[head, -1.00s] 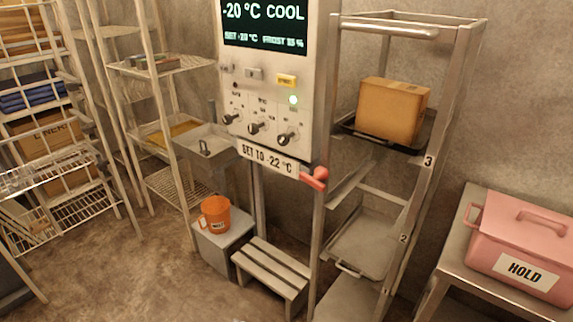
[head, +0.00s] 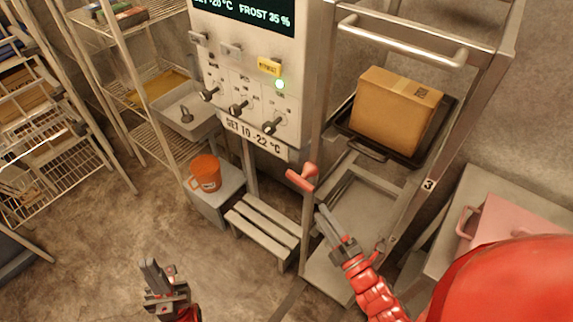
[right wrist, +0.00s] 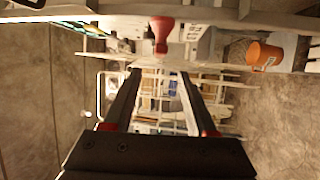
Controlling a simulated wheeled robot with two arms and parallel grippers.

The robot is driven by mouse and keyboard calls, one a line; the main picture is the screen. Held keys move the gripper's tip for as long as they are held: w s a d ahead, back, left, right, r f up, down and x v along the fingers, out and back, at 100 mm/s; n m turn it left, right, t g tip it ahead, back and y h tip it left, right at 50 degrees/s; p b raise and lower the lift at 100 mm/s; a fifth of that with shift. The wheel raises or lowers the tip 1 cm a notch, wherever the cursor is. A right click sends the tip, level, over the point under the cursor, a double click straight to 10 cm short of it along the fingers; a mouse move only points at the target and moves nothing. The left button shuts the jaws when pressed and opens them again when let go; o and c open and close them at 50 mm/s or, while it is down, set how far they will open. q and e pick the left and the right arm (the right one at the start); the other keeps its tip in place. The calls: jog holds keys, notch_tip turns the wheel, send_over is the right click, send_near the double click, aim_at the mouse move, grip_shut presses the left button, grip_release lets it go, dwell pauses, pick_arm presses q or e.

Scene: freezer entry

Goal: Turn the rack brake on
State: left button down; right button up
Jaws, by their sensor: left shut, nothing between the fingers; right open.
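The rack (head: 428,190) is a metal frame with shelves, standing right of the control panel. A red brake lever (head: 302,178) sticks out at its left front post, below the panel. It also shows in the right wrist view (right wrist: 161,35), at the top centre, beyond the fingertips. My right gripper (head: 323,213) is open and empty, just below and right of the lever and apart from it. Its two dark fingers (right wrist: 160,76) point toward the lever in the right wrist view. My left gripper (head: 150,266) is shut and empty, low at the left over the floor.
The control panel (head: 262,60) has knobs and a lit green lamp. A cardboard box (head: 394,108) sits on a rack tray. An orange mug (head: 205,172), a slatted step (head: 262,236) and a pink case (head: 500,222) are nearby. Floor at lower left is clear.

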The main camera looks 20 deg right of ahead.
aim_at(296, 175)
jog(key=p+x, duration=0.5)
jog(key=x, duration=0.9)
jog(key=shift+w, duration=0.2)
jog(key=shift+w+a, duration=0.1)
jog(key=shift+w, duration=0.4)
grip_shut()
